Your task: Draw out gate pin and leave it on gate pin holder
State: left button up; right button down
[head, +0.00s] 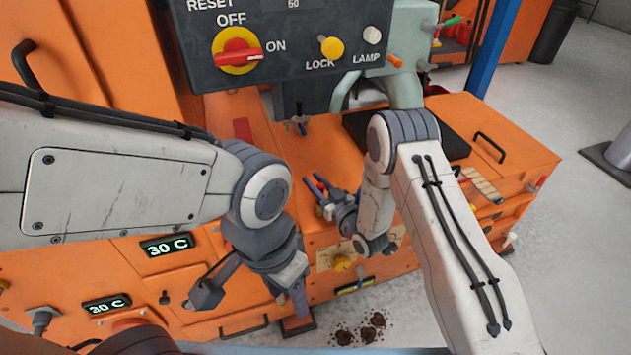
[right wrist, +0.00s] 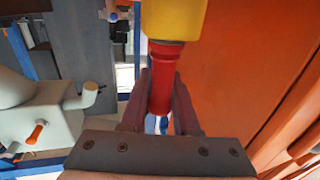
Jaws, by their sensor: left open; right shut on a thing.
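My right gripper (head: 318,196) is shut on a red, rod-shaped piece (right wrist: 162,85), which looks like the gate pin. In the right wrist view the fingers (right wrist: 159,105) stand on both sides of it. A yellow block (right wrist: 175,22) adjoins its upper end; I cannot tell whether the two are joined. My left gripper (head: 252,298) is open and empty, pointing down before the orange front. I cannot make out the gate pin holder for certain.
A dark control panel (head: 285,50) with a red and yellow switch (head: 237,50) hangs above the arms. Orange cabinets (head: 490,125) fill the middle, with handles and temperature displays (head: 167,246). Dark brown clumps (head: 373,320) lie on the floor. Open grey floor lies at the right.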

jog(key=shift+f, duration=0.15)
jog(key=c, duration=0.6)
grip_release()
jog(key=v, duration=1)
jog(key=shift+s+d+p, duration=0.15)
jog(key=shift+d+p, duration=0.05)
jog(key=shift+p, duration=0.2)
